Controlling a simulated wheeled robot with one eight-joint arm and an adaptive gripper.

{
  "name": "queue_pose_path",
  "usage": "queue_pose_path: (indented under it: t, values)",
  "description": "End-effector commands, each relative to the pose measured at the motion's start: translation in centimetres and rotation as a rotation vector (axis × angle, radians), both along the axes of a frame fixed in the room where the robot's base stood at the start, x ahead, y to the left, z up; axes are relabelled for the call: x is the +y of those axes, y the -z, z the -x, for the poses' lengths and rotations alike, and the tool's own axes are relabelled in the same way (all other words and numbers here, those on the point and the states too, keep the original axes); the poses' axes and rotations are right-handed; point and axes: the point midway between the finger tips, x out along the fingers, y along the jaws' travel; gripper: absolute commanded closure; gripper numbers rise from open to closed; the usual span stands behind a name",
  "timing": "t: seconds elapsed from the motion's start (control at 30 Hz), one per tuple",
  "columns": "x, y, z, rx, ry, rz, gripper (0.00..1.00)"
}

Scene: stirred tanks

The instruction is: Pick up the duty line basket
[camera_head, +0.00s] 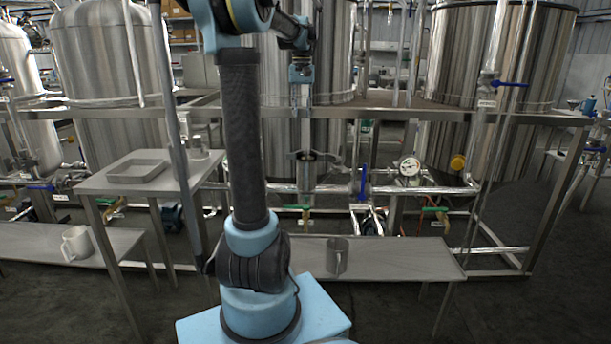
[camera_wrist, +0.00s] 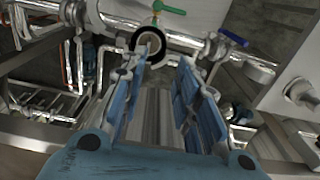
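My gripper (camera_head: 318,158) points down over the pipework in front of the middle tank. In the wrist view my gripper (camera_wrist: 164,62) has its two blue fingers spread apart, with nothing seen held between them. Just past the left fingertip is a round open mouth (camera_wrist: 148,40) with a pale and dark rim. A small metal piece shows inside it; I cannot tell whether this is the duty line basket. In the head view the spot below my gripper is small and partly covered by the fingers.
A shallow tray (camera_head: 138,171) rests on a side table at left. Pipes, a blue valve handle (camera_head: 363,181) and a gauge (camera_head: 409,167) crowd the right of my gripper.

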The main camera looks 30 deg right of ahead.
Motion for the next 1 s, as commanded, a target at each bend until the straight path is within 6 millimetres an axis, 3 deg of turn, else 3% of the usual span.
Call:
queue_pose_path:
  t: [0.1, 0.27, 0.8, 1.0]
  values:
    - [-2.0, -0.3, -0.2, 0.005, 0.02, -0.004, 0.71]
    - [-2.7, 0.2, -0.3, 0.007, 0.026, -0.006, 0.71]
    - [-2.6, 9.1, -0.4, 0.006, 0.025, -0.005, 0.71]
    - [-2.6, 11.3, -0.3, 0.006, 0.025, -0.005, 0.71]
